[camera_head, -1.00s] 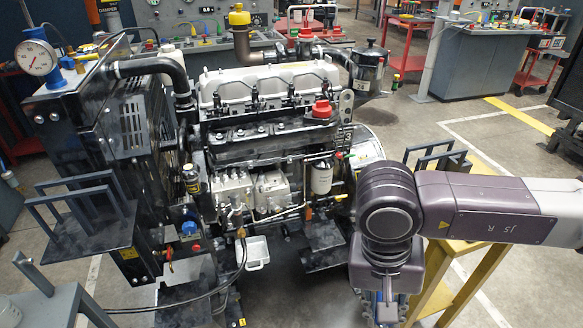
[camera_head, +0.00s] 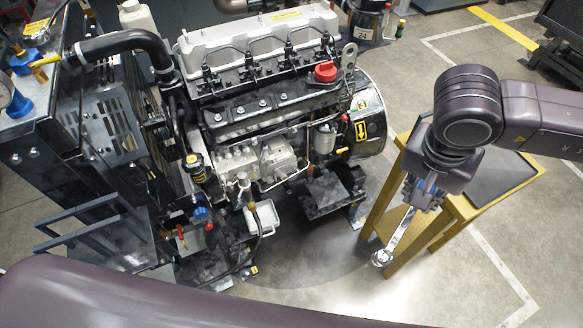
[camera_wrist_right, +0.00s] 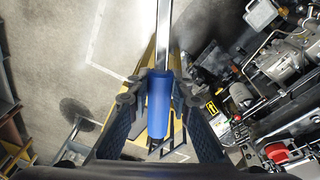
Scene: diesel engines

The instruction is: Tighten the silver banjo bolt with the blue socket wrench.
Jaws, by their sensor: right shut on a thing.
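My right gripper (camera_head: 422,192) is shut on the socket wrench (camera_head: 401,234) over the yellow stand, right of the engine (camera_head: 265,105). The wrench's silver shaft slopes down and left to a round silver head. In the right wrist view, both fingers of the gripper (camera_wrist_right: 158,92) close around the wrench's blue handle (camera_wrist_right: 158,110), and the shaft runs out of the top of the picture. The silver banjo bolt is too small to tell among the engine's pipes and fittings. My left gripper is not in view.
The yellow stand (camera_head: 392,190) has a dark top beneath my right arm. A white tray (camera_head: 262,217) and a black bracket (camera_head: 330,190) are beside the engine's lower front. A dark rack (camera_head: 95,240) is at left. The floor (camera_head: 330,270) in front is clear.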

